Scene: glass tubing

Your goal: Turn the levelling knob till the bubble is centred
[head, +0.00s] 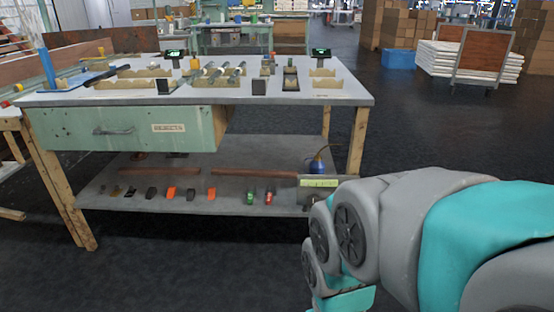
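The workbench (300,97) stands ahead of me in the head view, with many small items on its grey top. I cannot make out a levelling knob or a bubble among them at this size. Two small dark devices with lit green displays stand at the back of the top, one on the left (174,54) and one on the right (321,53). My grey and teal arm fills the lower right, in front of the bench and apart from it. My gripper itself is not in view.
The bench has a green drawer (130,130) and a lower shelf (230,196) holding several small tools and a blue oil can (318,165). A blue bin (398,59) and a loaded trolley (478,55) stand at the back right. The dark floor (435,125) between is clear.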

